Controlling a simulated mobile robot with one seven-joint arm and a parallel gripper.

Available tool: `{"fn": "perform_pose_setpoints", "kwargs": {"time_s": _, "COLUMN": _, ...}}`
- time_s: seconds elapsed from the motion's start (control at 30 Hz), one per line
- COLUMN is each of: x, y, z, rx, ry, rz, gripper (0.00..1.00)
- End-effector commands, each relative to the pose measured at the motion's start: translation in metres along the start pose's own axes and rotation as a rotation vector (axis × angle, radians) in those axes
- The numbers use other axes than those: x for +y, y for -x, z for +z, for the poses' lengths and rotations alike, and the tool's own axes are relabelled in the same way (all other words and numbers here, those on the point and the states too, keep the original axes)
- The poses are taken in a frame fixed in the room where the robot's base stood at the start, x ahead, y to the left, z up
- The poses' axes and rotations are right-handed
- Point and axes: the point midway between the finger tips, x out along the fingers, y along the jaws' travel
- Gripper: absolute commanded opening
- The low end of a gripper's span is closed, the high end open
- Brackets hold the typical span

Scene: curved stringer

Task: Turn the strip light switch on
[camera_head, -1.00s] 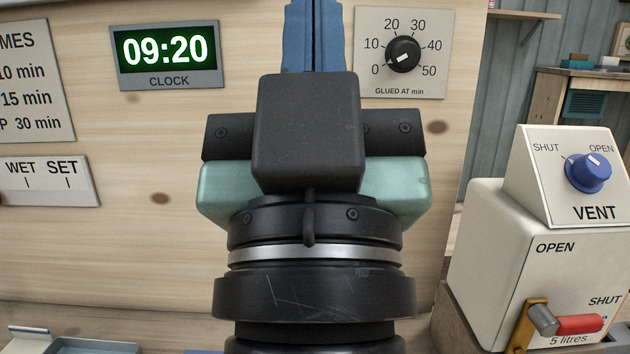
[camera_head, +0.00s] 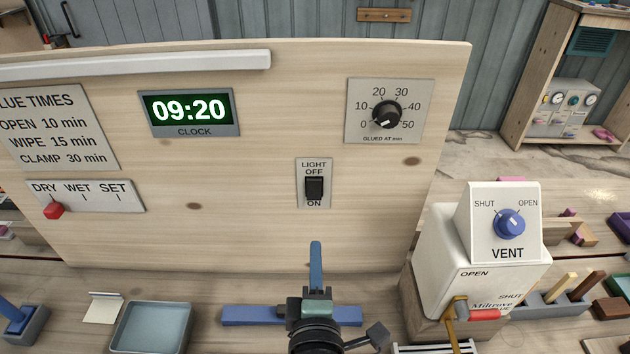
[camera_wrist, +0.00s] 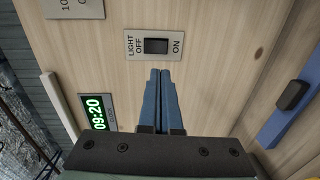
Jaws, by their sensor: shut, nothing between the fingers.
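The light switch (camera_head: 314,188) is a black rocker on a grey plate on the upright wooden board, with LIGHT OFF above it and ON below. In the wrist view the switch (camera_wrist: 156,46) lies just beyond the fingertips. The strip light (camera_head: 140,66) is a long white bar along the board's top left and looks unlit. My gripper (camera_head: 316,246) points at the board from below the switch, its blue fingers shut together and empty. In the wrist view my gripper (camera_wrist: 164,72) appears apart from the rocker. Which way the rocker is tipped is hard to tell.
A clock (camera_head: 190,112) reading 09:20 and a dial (camera_head: 387,114) flank the switch on the board. A white vent box (camera_head: 480,265) stands to the right. A grey tray (camera_head: 150,328) lies at the lower left. The board around the switch is clear.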

Motion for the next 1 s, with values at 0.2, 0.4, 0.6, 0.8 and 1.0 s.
{"fn": "perform_pose_setpoints", "kwargs": {"time_s": 0.2, "x": -0.008, "y": 0.004, "z": 0.000, "rx": -0.001, "ry": 0.040, "rz": -0.022, "gripper": 0.00}}
{"fn": "perform_pose_setpoints", "kwargs": {"time_s": 0.4, "x": -0.007, "y": 0.003, "z": 0.000, "rx": -0.001, "ry": 0.038, "rz": -0.021, "gripper": 0.00}}
{"fn": "perform_pose_setpoints", "kwargs": {"time_s": 0.6, "x": -0.005, "y": -0.007, "z": 0.000, "rx": -0.002, "ry": 0.037, "rz": -0.020, "gripper": 0.00}}
{"fn": "perform_pose_setpoints", "kwargs": {"time_s": 0.8, "x": -0.004, "y": -0.036, "z": 0.000, "rx": -0.002, "ry": 0.038, "rz": -0.019, "gripper": 0.00}}
{"fn": "perform_pose_setpoints", "kwargs": {"time_s": 1.0, "x": -0.005, "y": -0.068, "z": 0.000, "rx": -0.001, "ry": 0.040, "rz": -0.019, "gripper": 0.00}}
